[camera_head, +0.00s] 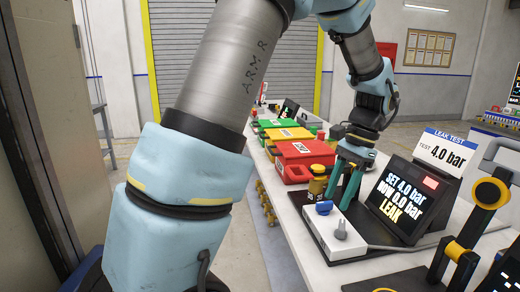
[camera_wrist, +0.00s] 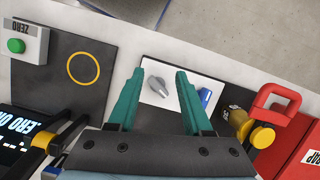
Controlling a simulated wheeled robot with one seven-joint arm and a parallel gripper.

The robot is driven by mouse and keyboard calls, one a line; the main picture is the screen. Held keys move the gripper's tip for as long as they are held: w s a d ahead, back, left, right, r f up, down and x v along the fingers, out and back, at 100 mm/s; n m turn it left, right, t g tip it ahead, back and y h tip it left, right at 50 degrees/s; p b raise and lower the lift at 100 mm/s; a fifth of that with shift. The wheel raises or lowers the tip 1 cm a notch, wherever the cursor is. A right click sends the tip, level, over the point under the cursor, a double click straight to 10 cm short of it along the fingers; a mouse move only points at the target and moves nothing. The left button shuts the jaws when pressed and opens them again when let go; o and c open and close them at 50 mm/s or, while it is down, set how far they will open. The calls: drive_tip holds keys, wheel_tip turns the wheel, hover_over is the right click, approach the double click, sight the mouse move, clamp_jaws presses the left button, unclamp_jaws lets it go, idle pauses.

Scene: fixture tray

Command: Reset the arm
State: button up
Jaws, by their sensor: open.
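My gripper (camera_head: 338,200) is open and empty, with its two green fingers pointing down over the white control panel (camera_head: 318,232) of the leak test station. In the wrist view my gripper (camera_wrist: 160,73) has its fingers well apart, with the panel's grey knob (camera_wrist: 158,86) in the gap between them. A blue knob (camera_wrist: 205,97) sits near the right finger. The fingers look apart from both knobs; their exact height above the panel is hard to tell. My arm is reached forward over the bench.
The station's screen (camera_head: 396,203) reads SET 4.0 bar, NOW 0.0 bar, LEAK. A brass fitting with a yellow cap (camera_head: 318,171) and a red case (camera_head: 303,160) stand close behind the panel. A green button (camera_wrist: 16,46) is at left.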

drive_tip(key=s+a+f+n+t+h, duration=0.1)
drive_tip(key=a+n, duration=0.5)
drive_tip(key=a, duration=0.6)
drive_tip(key=s+a+f+n+t+h, duration=0.1)
drive_tip(key=a+n, duration=0.5)
drive_tip(key=a, duration=0.6)
wheel_tip(320, 180, down, 2)
drive_tip(key=shift+a+f+t+h, duration=0.1)
drive_tip(key=shift+a+t+h, duration=0.3)
drive_tip(key=shift+h, duration=0.3)
drive_tip(key=shift+o, duration=0.2)
drive_tip(key=shift+w, duration=0.1)
